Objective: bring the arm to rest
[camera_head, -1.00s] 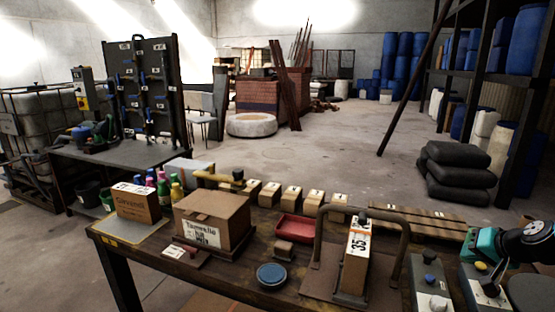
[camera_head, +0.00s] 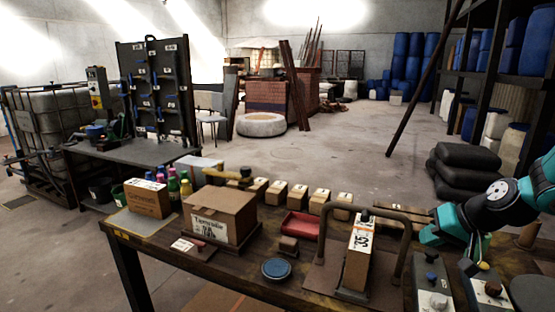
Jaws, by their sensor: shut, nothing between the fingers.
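My teal and black arm (camera_head: 490,205) reaches in from the right edge, over the right end of the dark workbench (camera_head: 190,270). Its teal wrist (camera_head: 440,235) bends downward. My gripper (camera_head: 468,266), small and dark below the wrist, is shut and holds nothing. It is above or beside the control boxes at the bench's right end; the exact gap cannot be told.
Cartons, a red tray (camera_head: 300,225) and a blue disc (camera_head: 276,269) fill the bench. The floor behind is open.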

